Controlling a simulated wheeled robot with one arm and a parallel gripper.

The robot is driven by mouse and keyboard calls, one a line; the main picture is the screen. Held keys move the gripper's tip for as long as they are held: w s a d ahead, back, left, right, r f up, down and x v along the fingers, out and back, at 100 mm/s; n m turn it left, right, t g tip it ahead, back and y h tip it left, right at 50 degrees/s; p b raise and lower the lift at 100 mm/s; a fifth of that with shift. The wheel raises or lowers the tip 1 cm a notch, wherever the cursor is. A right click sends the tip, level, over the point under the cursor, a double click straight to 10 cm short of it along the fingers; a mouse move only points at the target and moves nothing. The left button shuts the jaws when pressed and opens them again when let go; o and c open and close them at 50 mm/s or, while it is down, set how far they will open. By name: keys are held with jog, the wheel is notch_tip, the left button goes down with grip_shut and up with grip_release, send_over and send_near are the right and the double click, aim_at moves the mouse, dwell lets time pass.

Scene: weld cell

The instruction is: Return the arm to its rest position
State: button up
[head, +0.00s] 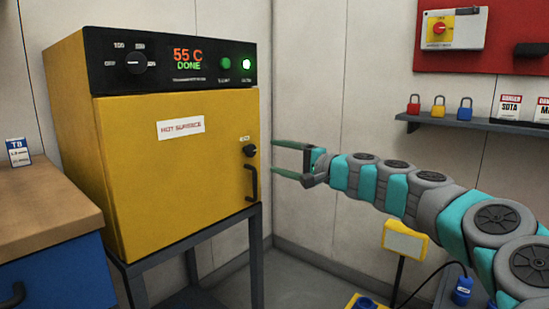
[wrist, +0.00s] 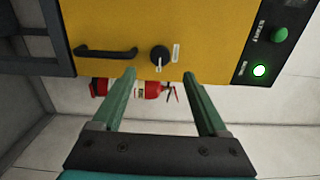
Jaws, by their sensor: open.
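My gripper (head: 276,160) is open and empty, with its green fingers apart, to the right of the yellow oven's door edge in the head view. My arm stretches in from the right side of that view. In the wrist view my gripper (wrist: 160,78) points at the oven's front, near the black knob (wrist: 160,58) and the black door handle (wrist: 105,52). The yellow oven (head: 180,190) stands with its door shut. Its display (head: 187,59) reads 55 C DONE, and a light on its panel glows green. No contact between gripper and oven shows.
A wooden-topped blue cabinet (head: 50,270) is at the left. A grey shelf (head: 470,124) with colored padlocks is at the right, below a red board (head: 510,45). A yellow sign on a post (head: 404,240) stands below my arm. Red extinguishers (wrist: 152,90) show in the wrist view.

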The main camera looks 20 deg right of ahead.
jog(key=s+a+f+n+g, duration=0.4)
jog(key=s+a, duration=0.5)
jog(key=s+a+f+n+g, duration=0.45)
jog(key=s+a, duration=0.35)
jog(key=a, duration=0.2)
jog(key=s+d+f+n+g+h, duration=0.3)
jog(key=s+f+g+h, duration=0.25)
jog(key=s+f, duration=1.05)
jog(key=s+d+f+g+h, duration=0.1)
jog(key=s+d+f+h, duration=0.1)
jog(key=s+d, duration=0.3)
jog(key=s+d+f+g+h, duration=0.1)
jog(key=s+d+f+h, duration=0.2)
jog(key=s+d, duration=0.3)
jog(key=s+f, duration=0.1)
jog(key=s, duration=0.2)
jog(key=shift+s+f, duration=0.2)
jog(key=shift+s, duration=0.2)
jog(key=shift+a+m, duration=0.1)
jog(key=shift+m, duration=0.15)
jog(key=shift+c, duration=0.3)
